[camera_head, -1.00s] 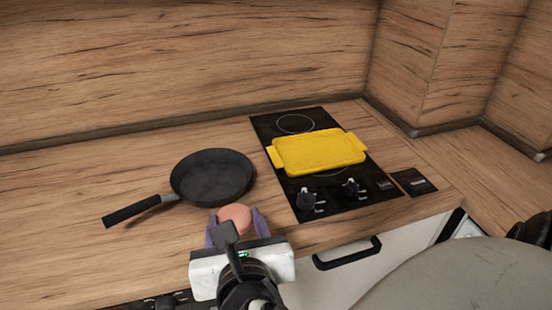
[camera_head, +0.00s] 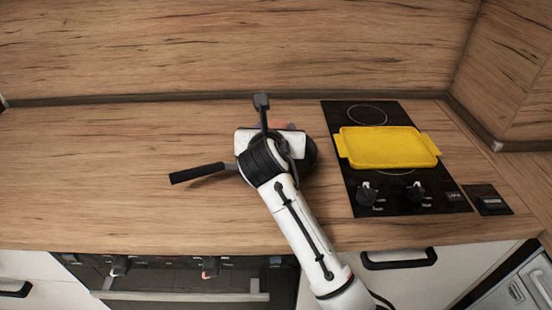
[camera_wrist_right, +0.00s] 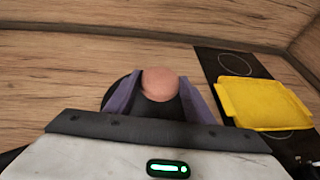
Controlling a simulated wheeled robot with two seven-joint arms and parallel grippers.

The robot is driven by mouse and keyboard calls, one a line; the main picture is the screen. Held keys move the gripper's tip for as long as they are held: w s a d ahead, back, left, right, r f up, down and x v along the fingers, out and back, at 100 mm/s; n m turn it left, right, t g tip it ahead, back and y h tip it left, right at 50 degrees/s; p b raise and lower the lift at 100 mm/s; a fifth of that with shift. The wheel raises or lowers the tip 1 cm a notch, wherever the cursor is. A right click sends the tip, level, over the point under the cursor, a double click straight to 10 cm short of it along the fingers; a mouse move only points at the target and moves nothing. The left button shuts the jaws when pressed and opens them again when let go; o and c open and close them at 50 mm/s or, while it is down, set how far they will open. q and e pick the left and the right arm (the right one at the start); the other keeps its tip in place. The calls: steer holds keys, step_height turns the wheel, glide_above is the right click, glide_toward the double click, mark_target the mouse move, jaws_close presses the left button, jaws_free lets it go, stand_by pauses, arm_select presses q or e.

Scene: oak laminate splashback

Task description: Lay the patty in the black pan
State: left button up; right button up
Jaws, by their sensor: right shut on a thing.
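The patty (camera_wrist_right: 160,84) is a round pinkish-brown piece between the two purple fingers of my right gripper (camera_wrist_right: 160,92), which is shut on it. In the head view my right gripper (camera_head: 270,128) hides most of the patty, with only a bit of pink showing. The black pan (camera_head: 311,155) lies beneath and behind my right wrist, its handle (camera_head: 197,173) pointing left. In the right wrist view the dark pan (camera_wrist_right: 115,96) shows below and around the patty. I cannot tell whether the patty touches the pan. My left gripper is not in view.
A yellow tray (camera_head: 389,147) with two handles sits on the black cooktop (camera_head: 345,190) to the right of the pan. A wooden splashback (camera_head: 200,50) stands behind the counter. The counter's left side (camera_head: 90,170) is clear.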

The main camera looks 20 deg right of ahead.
step_height(320, 180, down, 8)
steer(key=shift+f+b, duration=0.15)
steer(key=shift+b, duration=0.25)
steer(key=shift+f, duration=0.15)
steer(key=o, duration=0.8)
steer(key=shift+s, duration=0.1)
